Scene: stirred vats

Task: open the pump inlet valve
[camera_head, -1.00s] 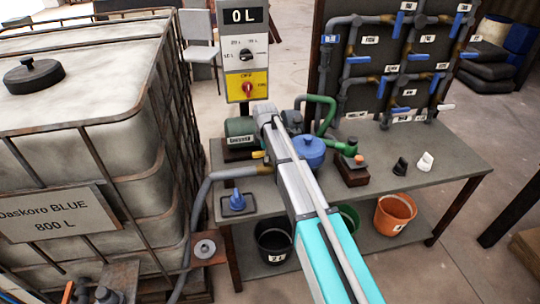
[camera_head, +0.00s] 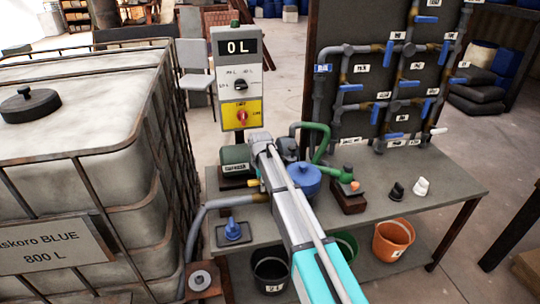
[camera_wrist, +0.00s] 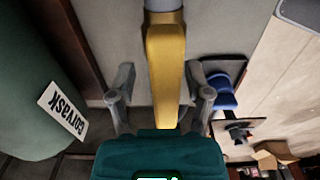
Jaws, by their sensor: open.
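A yellow lever (camera_wrist: 165,75) on a grey fitting runs down the middle of the wrist view. It looks like the handle of the pump inlet valve. My gripper (camera_wrist: 160,95) is open, with one grey finger on each side of the lever and visible gaps between. In the head view a small brass-yellow valve part (camera_head: 260,197) shows on the grey hose, left of my arm. My arm hides the gripper's fingers there. The green pump motor (camera_head: 235,160) with a name label stands just behind; a labelled green cylinder (camera_wrist: 25,85) is at left in the wrist view.
A control box (camera_head: 238,83) reading 0 L stands behind the bench (camera_head: 420,180). A pipe panel (camera_head: 345,30) with several blue-handled valves is at the back right. A large caged tank (camera_head: 75,140) fills the left. Buckets, including an orange one (camera_head: 393,240), sit below.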

